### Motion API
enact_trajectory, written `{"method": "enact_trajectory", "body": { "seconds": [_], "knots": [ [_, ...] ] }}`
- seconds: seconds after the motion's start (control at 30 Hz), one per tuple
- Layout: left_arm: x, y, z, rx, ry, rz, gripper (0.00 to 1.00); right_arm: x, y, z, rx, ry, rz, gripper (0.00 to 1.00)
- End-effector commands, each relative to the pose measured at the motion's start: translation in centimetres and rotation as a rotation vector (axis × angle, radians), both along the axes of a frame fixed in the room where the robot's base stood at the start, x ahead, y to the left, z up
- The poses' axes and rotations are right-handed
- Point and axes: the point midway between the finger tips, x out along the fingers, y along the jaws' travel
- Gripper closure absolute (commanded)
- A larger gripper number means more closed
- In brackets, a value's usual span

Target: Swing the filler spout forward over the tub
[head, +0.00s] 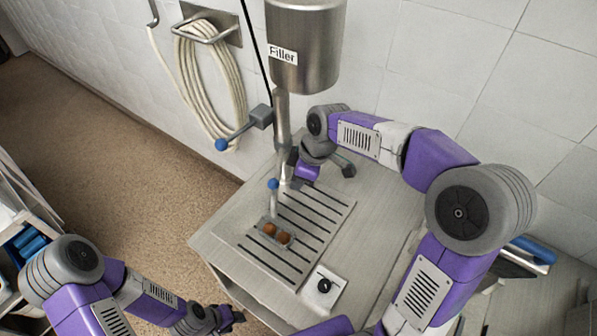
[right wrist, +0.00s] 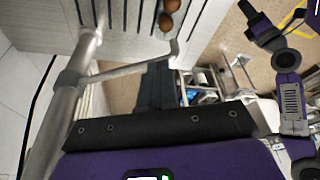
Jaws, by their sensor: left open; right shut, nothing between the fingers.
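The filler (head: 304,50) is a steel cylinder with a pipe (head: 283,122) below it. From the pipe, a thin spout arm (right wrist: 128,71) reaches out and bends at its end. The small grey tub (head: 264,225) holds two brown round pieces. My right gripper (right wrist: 158,68) is shut and empty, its tips close beside the spout arm; contact is unclear. My left gripper (head: 226,319) is open, low and away from the filler.
A slotted drain board (head: 325,204) covers part of the bench around the tub. A white plate with a black knob (head: 323,287) lies at the front. A lever with a blue ball (head: 221,144) sticks out left of the pipe. A coiled hose (head: 190,85) hangs on the wall.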

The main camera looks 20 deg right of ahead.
Motion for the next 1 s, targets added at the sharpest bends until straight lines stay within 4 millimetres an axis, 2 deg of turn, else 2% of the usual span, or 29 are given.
{"method": "enact_trajectory", "body": {
  "seconds": [0.03, 0.2, 0.4, 0.6, 1.0],
  "knots": [
    [0.0, 0.0, 0.2, 0.0, 0.0, 0.0, 0.57, -0.1, -0.3, 1.6, 0.0, -0.009, -0.002, 1.0],
    [0.0, 0.0, 0.5, 0.0, 0.001, -0.001, 0.57, -0.8, -1.2, 5.4, -0.001, -0.007, -0.001, 1.0],
    [0.0, 0.0, 0.7, 0.0, 0.0, 0.0, 0.57, -1.3, -2.0, 8.5, -0.001, -0.004, -0.001, 1.0],
    [0.0, 0.0, 0.8, 0.0, 0.0, 0.0, 0.57, -1.6, -2.3, 9.6, -0.002, -0.001, -0.001, 1.0],
    [0.0, 0.0, 0.8, 0.0, 0.0, 0.0, 0.57, -1.6, -2.3, 9.6, -0.002, -0.001, -0.001, 1.0]
  ]
}}
